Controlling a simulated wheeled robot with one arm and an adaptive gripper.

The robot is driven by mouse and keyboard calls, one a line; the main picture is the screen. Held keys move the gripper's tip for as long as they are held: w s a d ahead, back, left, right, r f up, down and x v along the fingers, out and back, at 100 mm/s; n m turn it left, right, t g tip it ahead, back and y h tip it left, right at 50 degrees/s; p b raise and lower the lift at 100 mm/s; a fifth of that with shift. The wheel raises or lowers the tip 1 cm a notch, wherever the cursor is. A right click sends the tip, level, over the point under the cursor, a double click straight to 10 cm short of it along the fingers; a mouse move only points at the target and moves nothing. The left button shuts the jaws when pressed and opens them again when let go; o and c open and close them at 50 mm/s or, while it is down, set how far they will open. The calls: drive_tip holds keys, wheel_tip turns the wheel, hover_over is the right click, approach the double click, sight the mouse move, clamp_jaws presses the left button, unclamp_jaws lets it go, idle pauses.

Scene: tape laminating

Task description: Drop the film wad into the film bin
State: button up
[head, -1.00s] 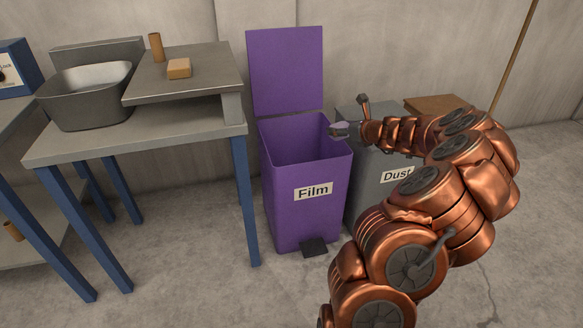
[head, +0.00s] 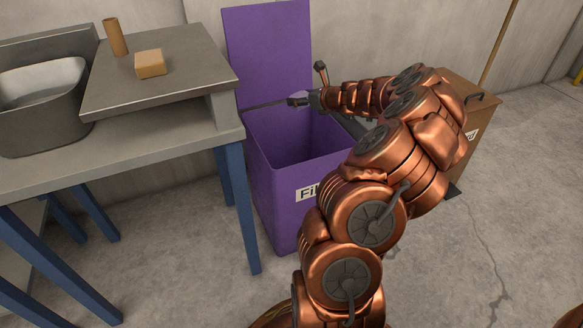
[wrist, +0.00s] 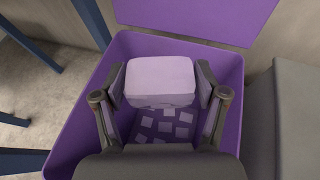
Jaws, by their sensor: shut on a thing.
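The film wad (wrist: 160,80) is a pale lilac block. My gripper (wrist: 162,84) is shut on it, one finger on each side, in the wrist view. The purple film bin (wrist: 232,92) lies below, its mouth open around the wad in that view. Several pale square pieces (wrist: 164,127) show inside the bin. In the head view, my gripper (head: 298,101) is above the back part of the film bin (head: 266,185), with only a sliver of the wad visible. The bin's lid (head: 265,45) stands raised behind it. My arm covers part of the "Film" label.
A grey bench (head: 150,165) stands left of the bin, with a basin (head: 40,110), a cardboard tube (head: 115,37) and a tan block (head: 150,63). A grey bin (wrist: 285,120) is at right in the wrist view. A brown bin (head: 470,110) stands behind my arm.

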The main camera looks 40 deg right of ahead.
wheel_tip(320, 180, down, 5)
drive_tip(key=b, duration=0.4)
drive_tip(key=shift+d+r, duration=0.1)
drive_tip(key=shift+r, duration=0.1)
drive_tip(key=o, duration=0.8)
drive_tip(key=v, duration=1.2)
